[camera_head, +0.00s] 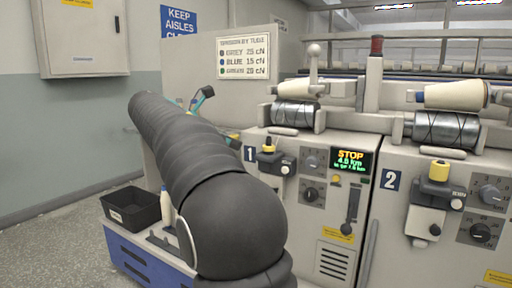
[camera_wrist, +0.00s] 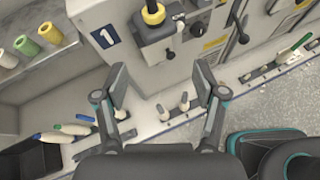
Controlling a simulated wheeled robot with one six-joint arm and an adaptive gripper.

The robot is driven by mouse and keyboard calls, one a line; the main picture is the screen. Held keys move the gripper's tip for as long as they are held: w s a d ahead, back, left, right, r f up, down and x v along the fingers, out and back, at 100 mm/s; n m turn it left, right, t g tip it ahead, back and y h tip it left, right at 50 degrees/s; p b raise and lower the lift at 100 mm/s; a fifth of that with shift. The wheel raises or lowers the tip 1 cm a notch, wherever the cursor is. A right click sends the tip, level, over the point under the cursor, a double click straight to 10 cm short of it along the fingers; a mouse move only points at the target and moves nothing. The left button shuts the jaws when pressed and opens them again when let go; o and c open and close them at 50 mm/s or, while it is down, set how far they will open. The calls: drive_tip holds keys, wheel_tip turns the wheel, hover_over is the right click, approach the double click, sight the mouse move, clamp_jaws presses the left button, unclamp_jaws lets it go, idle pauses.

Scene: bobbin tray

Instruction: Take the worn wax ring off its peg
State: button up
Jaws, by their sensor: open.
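On unit 1, a yellow wax ring (camera_head: 269,142) sits on a dark peg holder and looks narrower than the yellow ring (camera_head: 439,170) on unit 2. In the wrist view the unit 1 ring (camera_wrist: 153,14) shows at the top edge, around a dark peg above a black and grey holder. My gripper (camera_wrist: 161,82) is open and empty, its two fingers spread wide below that holder and apart from it. In the head view, a dark and teal part beside my arm may be gripper; the rest is hidden by the arm.
A ledge with short grey levers (camera_wrist: 184,101) runs below the machine front. Yarn cones (camera_wrist: 26,46) stand at left. Unit 1's display (camera_head: 351,161) reads STOP.

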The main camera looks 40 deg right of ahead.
sight(267, 146)
drive_tip(key=shift+n+g+h, duration=0.3)
drive_tip(key=shift+n+h, duration=0.1)
drive_tip(key=x, duration=0.4)
drive_tip(key=w+r+b+x, duration=0.1)
drive_tip(key=x, duration=0.9)
drive_tip(key=shift+w+d+r, duration=0.2)
drive_tip(key=shift+w+d, duration=0.1)
drive_tip(key=shift+d, duration=0.1)
drive_tip(key=c, duration=0.8)
